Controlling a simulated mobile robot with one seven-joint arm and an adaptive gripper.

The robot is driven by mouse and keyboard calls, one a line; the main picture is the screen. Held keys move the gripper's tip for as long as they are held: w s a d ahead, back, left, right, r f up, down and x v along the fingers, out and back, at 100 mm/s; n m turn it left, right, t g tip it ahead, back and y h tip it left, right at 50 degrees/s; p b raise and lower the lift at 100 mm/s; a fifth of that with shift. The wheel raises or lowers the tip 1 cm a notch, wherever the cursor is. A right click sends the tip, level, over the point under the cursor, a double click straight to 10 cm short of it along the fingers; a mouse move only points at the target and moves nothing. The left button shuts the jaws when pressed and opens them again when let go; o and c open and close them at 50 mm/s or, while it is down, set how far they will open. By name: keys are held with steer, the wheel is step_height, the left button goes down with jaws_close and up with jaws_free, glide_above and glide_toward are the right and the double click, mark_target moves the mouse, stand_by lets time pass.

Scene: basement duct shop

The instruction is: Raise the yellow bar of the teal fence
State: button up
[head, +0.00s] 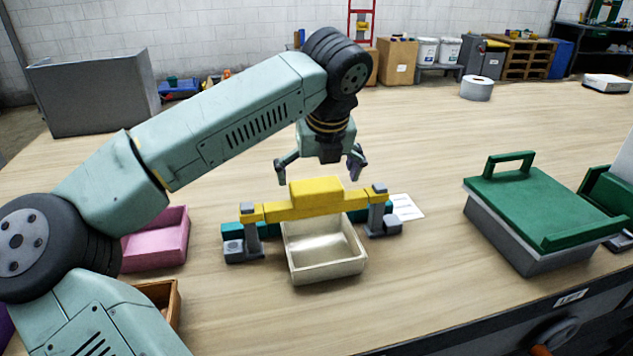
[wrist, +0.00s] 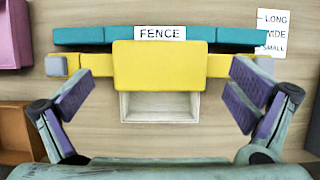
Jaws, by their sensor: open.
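The yellow bar (head: 316,197) spans two grey posts in front of the teal fence (head: 233,231), with a thicker yellow block at its middle. In the wrist view the yellow bar (wrist: 165,66) lies across the picture below the teal fence (wrist: 85,35), which carries a label reading FENCE. My gripper (head: 321,172) is open and empty above the bar. In the wrist view its two fingers (wrist: 160,108) stand wide apart, either side of the thick yellow block. Contact with the bar does not show.
A cream tray (head: 327,268) sits under and in front of the bar. A pink bin (head: 160,243) and a brown box (head: 163,297) are at left. A grey box with a green lid (head: 530,200) stands at right. A white size card (head: 404,207) lies beside the fence.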

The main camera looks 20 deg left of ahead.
steer(key=v, duration=0.9)
steer(key=shift+f, duration=0.1)
